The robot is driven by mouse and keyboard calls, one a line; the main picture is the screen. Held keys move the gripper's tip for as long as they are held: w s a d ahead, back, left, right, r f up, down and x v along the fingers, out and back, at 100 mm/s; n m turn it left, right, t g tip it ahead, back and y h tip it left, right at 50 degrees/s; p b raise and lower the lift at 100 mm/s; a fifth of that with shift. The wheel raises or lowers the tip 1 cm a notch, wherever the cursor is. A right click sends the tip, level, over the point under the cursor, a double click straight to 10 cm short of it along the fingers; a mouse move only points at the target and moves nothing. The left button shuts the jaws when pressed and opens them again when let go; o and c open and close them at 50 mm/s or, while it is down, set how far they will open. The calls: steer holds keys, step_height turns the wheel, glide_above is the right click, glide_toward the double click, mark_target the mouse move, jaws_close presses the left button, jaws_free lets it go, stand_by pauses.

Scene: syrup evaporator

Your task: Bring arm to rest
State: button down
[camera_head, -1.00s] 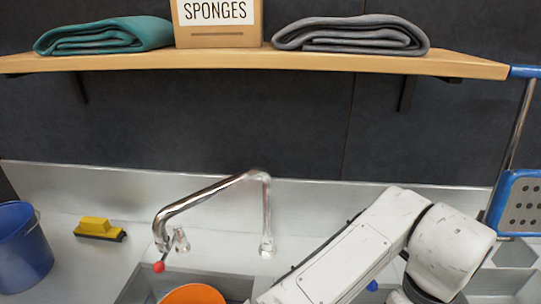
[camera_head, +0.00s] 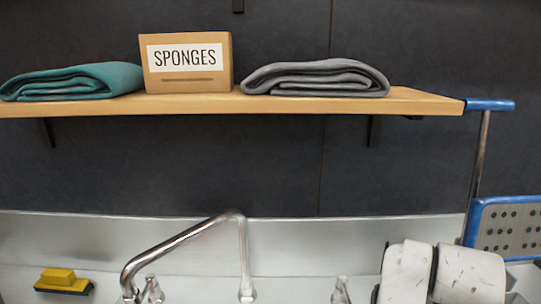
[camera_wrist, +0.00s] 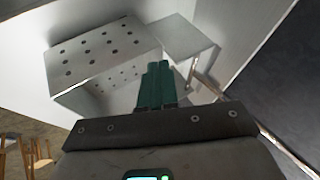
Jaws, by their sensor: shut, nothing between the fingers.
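My gripper (camera_wrist: 155,85) shows in the wrist view, its green fingers pressed together with nothing between them. In that view it points toward a pale perforated metal box (camera_wrist: 100,60); I cannot tell the gap between them. In the head view, only white links of my arm (camera_head: 440,274) show, low at the right. The gripper itself is outside that view.
A wooden shelf (camera_head: 300,105) holds a teal towel (camera_head: 75,82), a sponges box (camera_head: 188,62) and a grey towel (camera_head: 318,78). Below are a faucet (camera_head: 180,240), a yellow brush (camera_head: 60,280) and, at right, a blue-edged perforated panel (camera_head: 508,228).

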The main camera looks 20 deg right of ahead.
steer(key=s+a+f+n+g+y, duration=0.1)
steer(key=s+a+f+n+y, duration=0.1)
steer(key=s+a+f+n, duration=0.3)
steer(key=s+a+f+n+y, duration=0.2)
steer(key=s+a+f+n, duration=0.3)
steer(key=f+n, duration=0.4)
steer(key=s+a+f+n+g+y, duration=0.1)
steer(key=s+a+f+n, duration=0.4)
steer(key=f, duration=0.5)
steer(key=shift+s+a+n+g+y, duration=0.25)
steer(key=shift+a+n+y, duration=0.45)
steer(key=shift+a+n, duration=0.5)
